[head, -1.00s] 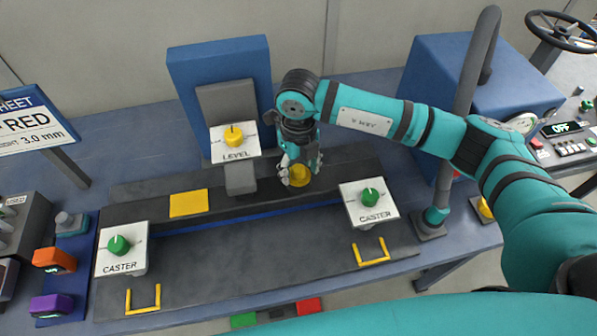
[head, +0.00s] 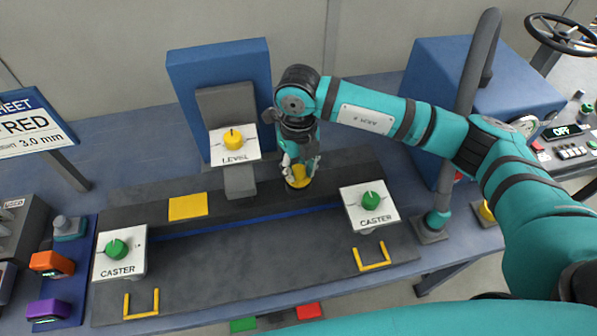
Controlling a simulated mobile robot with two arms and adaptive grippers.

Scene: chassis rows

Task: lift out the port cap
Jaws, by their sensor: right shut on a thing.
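The port cap (head: 299,183) is a yellow round piece in the dark rear bar of the chassis, right of the middle. My right gripper (head: 300,170) points down over it and is shut on it; the fingers hide part of the cap. A dark ring shows at the cap's lower edge. I cannot tell whether the cap sits in its port or is slightly raised. My left gripper is not in view.
A yellow LEVEL knob (head: 233,139) stands left of my right gripper. Green CASTER knobs stand at the left (head: 117,249) and right (head: 371,199). A flat yellow square (head: 188,206) lies on the rear bar. A grey curved post (head: 460,120) rises at the right.

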